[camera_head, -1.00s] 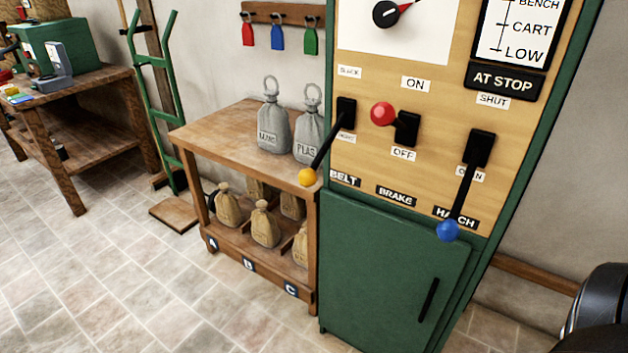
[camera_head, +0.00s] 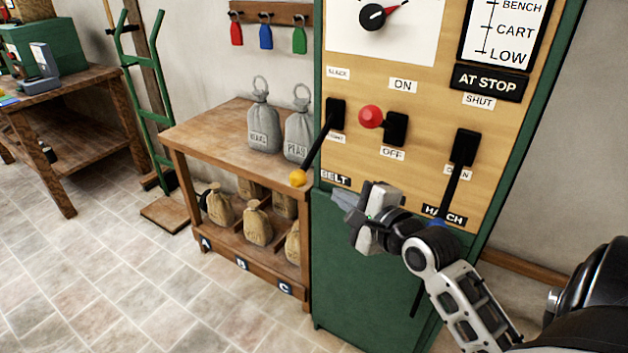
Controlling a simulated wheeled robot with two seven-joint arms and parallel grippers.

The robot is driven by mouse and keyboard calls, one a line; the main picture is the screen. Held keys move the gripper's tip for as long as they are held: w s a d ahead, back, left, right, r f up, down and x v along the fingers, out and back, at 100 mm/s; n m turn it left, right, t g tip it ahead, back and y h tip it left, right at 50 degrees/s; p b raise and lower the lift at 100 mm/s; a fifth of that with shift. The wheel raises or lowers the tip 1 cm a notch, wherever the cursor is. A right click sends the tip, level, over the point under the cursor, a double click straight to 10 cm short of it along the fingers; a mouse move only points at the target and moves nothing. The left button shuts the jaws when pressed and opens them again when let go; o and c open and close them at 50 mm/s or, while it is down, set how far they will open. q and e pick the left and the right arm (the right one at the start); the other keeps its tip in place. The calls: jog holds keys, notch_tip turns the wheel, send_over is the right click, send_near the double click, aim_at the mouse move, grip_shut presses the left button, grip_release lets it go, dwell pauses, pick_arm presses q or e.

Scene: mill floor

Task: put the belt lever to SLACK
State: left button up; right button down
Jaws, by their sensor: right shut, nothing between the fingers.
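The belt lever (camera_head: 316,151) is on the left of the control panel above the BELT label. Its black rod slants down and out from its slot to a yellow knob (camera_head: 298,178), away from the upper SLACK label (camera_head: 338,73) and on the side of the lower label, which is too small to read surely. My right gripper (camera_head: 343,203) is shut and empty, below and to the right of the yellow knob and apart from it. It hides the BRAKE label. My left gripper is not in view.
The red-knobbed brake lever (camera_head: 370,117) stands out close right of the belt lever. The hatch lever (camera_head: 452,185) points down, its blue knob mostly behind my right arm. A wooden bench (camera_head: 190,140) with grey and tan sacks stands close left of the yellow knob.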

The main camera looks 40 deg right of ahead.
aim_at(315, 148)
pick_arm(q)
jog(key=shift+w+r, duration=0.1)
pick_arm(e)
jog(key=w+f, duration=0.2)
jog(key=w, duration=0.7)
jog(key=shift+w+d, duration=0.15)
jog(key=shift+w, duration=0.25)
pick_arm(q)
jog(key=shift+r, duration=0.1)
pick_arm(e)
jog(key=shift+w+r, duration=0.1)
